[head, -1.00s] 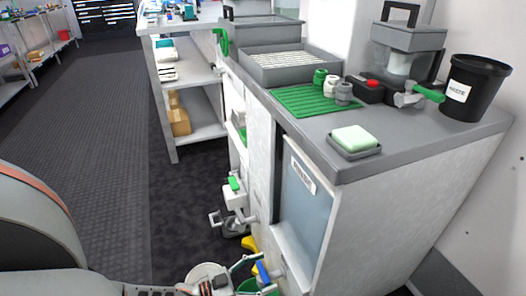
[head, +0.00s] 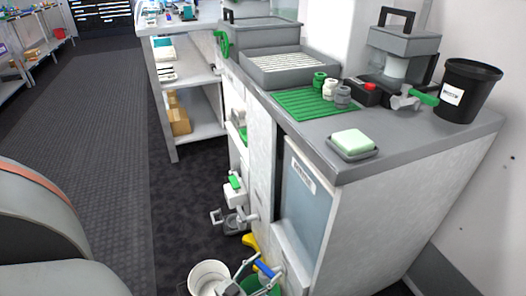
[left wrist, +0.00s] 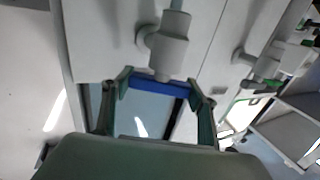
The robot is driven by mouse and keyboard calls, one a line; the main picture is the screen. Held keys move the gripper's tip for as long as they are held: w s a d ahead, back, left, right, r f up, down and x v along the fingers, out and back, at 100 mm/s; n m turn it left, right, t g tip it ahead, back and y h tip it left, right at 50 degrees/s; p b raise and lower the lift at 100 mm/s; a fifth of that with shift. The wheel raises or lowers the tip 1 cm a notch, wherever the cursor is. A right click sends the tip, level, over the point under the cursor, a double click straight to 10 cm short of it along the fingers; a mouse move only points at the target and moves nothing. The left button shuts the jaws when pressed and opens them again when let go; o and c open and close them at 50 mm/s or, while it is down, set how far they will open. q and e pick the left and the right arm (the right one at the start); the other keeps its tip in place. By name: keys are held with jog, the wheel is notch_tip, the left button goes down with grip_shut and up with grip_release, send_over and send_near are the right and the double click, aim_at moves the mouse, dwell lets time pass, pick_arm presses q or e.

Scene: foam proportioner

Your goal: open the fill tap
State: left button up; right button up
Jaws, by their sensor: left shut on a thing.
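The tap has a pale body (left wrist: 168,45) and a blue lever (left wrist: 158,86), seen in the left wrist view. In the head view the blue lever (head: 264,268) shows low on the cabinet front, above a green bucket. My left gripper (head: 258,270) is at the lever; in the left wrist view its two fingers (left wrist: 157,92) stand at the lever's two ends and are shut on it. The gripper hides part of the tap in the head view. My right gripper is not in view.
A white bucket (head: 209,275) and a green bucket (head: 262,288) stand below, with a yellow item (head: 250,247) beside them. Another tap with a green lever (head: 234,186) is farther along the cabinet (head: 360,220).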

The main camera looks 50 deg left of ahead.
pick_arm(q)
jog(key=shift+n+y, duration=1.3)
jog(key=shift+y, duration=0.7)
jog(key=shift+g+y, duration=0.3)
jog(key=o, duration=1.1)
